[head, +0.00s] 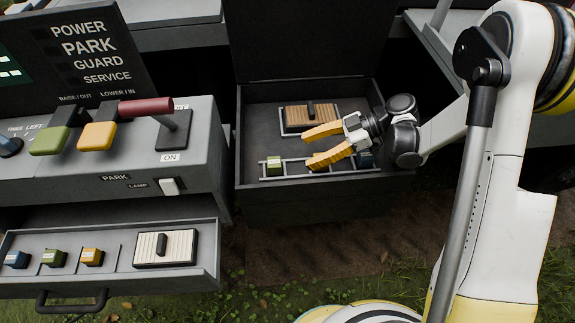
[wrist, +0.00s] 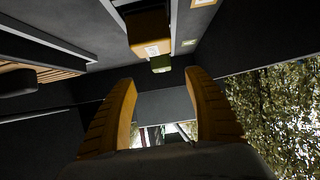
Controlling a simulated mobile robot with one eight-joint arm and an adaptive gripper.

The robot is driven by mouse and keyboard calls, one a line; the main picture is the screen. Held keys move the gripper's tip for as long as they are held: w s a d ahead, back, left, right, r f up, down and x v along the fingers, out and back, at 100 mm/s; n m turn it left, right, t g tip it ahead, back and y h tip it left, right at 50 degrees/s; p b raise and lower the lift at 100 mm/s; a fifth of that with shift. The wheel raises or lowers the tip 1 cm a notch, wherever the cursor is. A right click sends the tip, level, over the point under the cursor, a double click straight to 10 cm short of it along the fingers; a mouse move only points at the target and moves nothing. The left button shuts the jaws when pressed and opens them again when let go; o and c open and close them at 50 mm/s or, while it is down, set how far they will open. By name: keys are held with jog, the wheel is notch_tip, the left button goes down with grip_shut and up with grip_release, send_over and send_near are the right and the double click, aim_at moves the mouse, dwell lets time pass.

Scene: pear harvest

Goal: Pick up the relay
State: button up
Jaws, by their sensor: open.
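Several small block-shaped relays sit on a metal rack (head: 340,172) inside the dark open box. A green relay (head: 274,165) is at the rack's left end and a dark blue relay (head: 365,159) at its right. A yellow one sits between them, largely hidden by my lower finger in the head view. My gripper (head: 306,148) reaches in from the right, its yellow fingers apart and empty above the rack. In the wrist view, the yellow relay (wrist: 150,28) and green relay (wrist: 161,64) show beyond the fingertips (wrist: 160,77), not between them.
A tan ribbed block (head: 311,116) with a dark handle lies behind the rack. The box's front wall (head: 308,207) and raised lid (head: 308,40) bound the space. A control console (head: 200,170) stands at left. Below it, an open drawer (head: 115,283) holds blue, green and yellow relays and a pale ribbed block.

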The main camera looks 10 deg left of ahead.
aim_at(274, 165)
jog(key=b+x, duration=0.1)
jog(key=x, duration=0.4)
jog(key=shift+a+f+b, duration=0.1)
jog(key=shift+a+b, duration=0.05)
jog(key=shift+b, duration=0.2)
jog(key=b+x, duration=0.2)
jog(key=x, duration=0.3)
jog(key=shift+s+a+b, duration=0.15)
jog(key=shift+a+b, duration=0.15)
jog(key=shift+b, duration=0.05)
jog(key=c, duration=1.3)
